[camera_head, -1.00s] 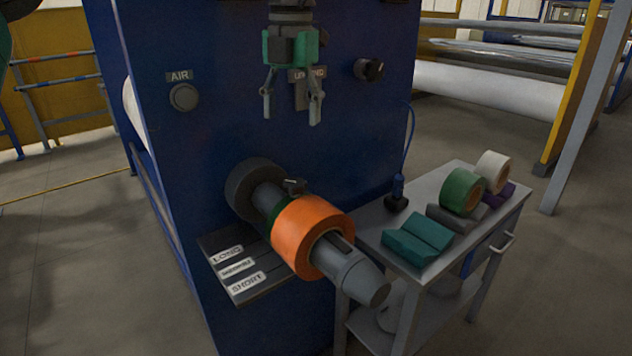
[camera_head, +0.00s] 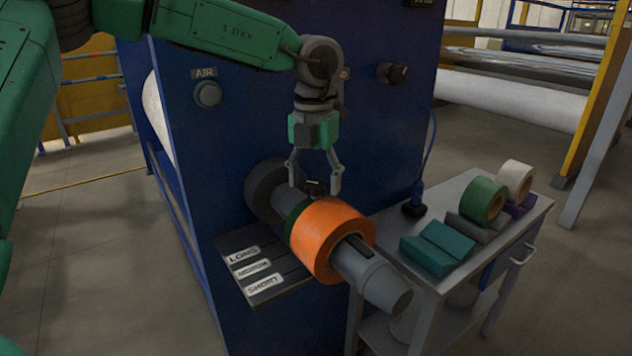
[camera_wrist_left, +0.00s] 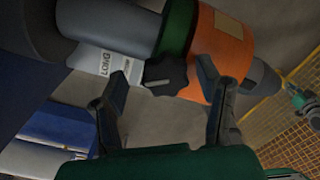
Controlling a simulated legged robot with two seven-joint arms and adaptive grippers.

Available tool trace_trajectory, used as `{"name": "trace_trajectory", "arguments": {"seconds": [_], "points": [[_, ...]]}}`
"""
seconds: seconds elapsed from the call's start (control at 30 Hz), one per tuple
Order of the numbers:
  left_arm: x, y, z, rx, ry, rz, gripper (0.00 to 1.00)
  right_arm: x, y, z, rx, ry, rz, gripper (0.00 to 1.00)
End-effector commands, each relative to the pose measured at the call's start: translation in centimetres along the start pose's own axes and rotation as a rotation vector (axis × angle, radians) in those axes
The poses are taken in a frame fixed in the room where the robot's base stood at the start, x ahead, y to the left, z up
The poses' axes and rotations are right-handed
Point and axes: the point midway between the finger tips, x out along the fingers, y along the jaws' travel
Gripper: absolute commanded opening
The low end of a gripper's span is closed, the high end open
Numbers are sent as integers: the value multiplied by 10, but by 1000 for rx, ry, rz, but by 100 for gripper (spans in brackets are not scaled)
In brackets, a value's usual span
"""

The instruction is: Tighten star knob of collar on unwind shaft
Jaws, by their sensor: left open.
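The grey unwind shaft (camera_head: 372,277) sticks out from the blue machine and carries an orange roll (camera_head: 318,240). A dark green collar (camera_head: 291,214) sits against the roll's machine side. The collar's black star knob (camera_head: 314,187) is on top, and it also shows in the left wrist view (camera_wrist_left: 167,76). My left gripper (camera_head: 315,190) is open above the shaft, pointing down, with its fingers on either side of the knob. In the left wrist view its fingers (camera_wrist_left: 168,85) stand apart, and the knob lies between their tips. I cannot tell whether they touch it.
A shelf (camera_head: 262,292) marked LONG, MEDIUM and SHORT is below the shaft. A grey cart (camera_head: 478,262) at right holds a green roll (camera_head: 484,199), a white roll (camera_head: 515,177) and teal blocks (camera_head: 437,247). An AIR button (camera_head: 208,94) is on the blue panel (camera_head: 235,130).

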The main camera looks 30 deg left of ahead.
Motion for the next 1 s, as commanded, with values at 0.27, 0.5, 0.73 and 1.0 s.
{"name": "trace_trajectory", "arguments": {"seconds": [0.27,0.5,0.73,1.0], "points": [[0,-5,-1,2,-2,5,60,0,0,0,0,0,0,0],[0,-4,-1,2,-2,2,10,0,0,0,0,0,0,0],[-1,-3,0,26,-1,-1,10,-8,0,0,0,0,0,0],[-5,-2,-1,167,2,2,10,-43,0,-2,0,0,0,0]]}}
